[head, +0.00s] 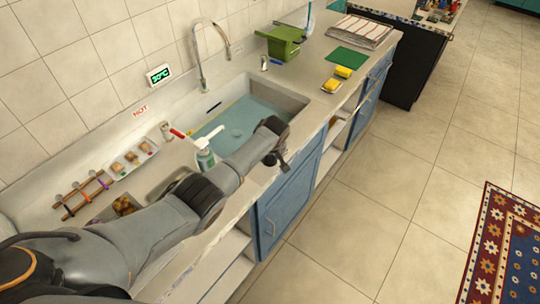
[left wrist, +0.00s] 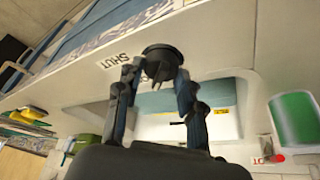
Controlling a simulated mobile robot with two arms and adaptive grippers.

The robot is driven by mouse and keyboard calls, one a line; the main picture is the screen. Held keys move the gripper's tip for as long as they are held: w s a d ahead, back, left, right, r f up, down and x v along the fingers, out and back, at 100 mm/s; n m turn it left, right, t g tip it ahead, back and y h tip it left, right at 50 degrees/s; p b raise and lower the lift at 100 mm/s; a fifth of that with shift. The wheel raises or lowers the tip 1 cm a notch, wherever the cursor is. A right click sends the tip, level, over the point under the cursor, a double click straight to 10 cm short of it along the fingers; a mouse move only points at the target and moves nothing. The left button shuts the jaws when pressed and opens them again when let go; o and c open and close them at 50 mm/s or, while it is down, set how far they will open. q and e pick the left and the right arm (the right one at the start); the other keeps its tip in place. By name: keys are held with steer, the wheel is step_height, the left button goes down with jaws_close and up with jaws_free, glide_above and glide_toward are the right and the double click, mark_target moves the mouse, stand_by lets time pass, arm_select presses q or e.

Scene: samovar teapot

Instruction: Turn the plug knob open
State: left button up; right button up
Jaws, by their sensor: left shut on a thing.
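The plug knob (left wrist: 161,54) is a round black knob on the pale counter front, near a printed "SHUT" label (left wrist: 117,60). My left gripper (left wrist: 160,75) has one finger on each side of the knob and is shut on it. In the head view my left gripper (head: 274,150) is at the front edge of the sink, and the knob is hard to make out there. The sink basin (head: 292,100) holds bluish water (head: 240,118). My right gripper is in neither view.
A tap (head: 205,55) rises behind the sink. A green bin (head: 284,42), yellow sponges (head: 342,72) and a green mat (head: 348,60) lie to the right.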

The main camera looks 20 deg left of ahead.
arm_select(q)
steer(key=o, duration=1.2)
steer(key=shift+c, duration=0.2)
steer(key=shift+r, duration=0.1)
steer(key=v, duration=1.1)
steer(key=shift+r, duration=0.35)
steer(key=shift+s, duration=0.15)
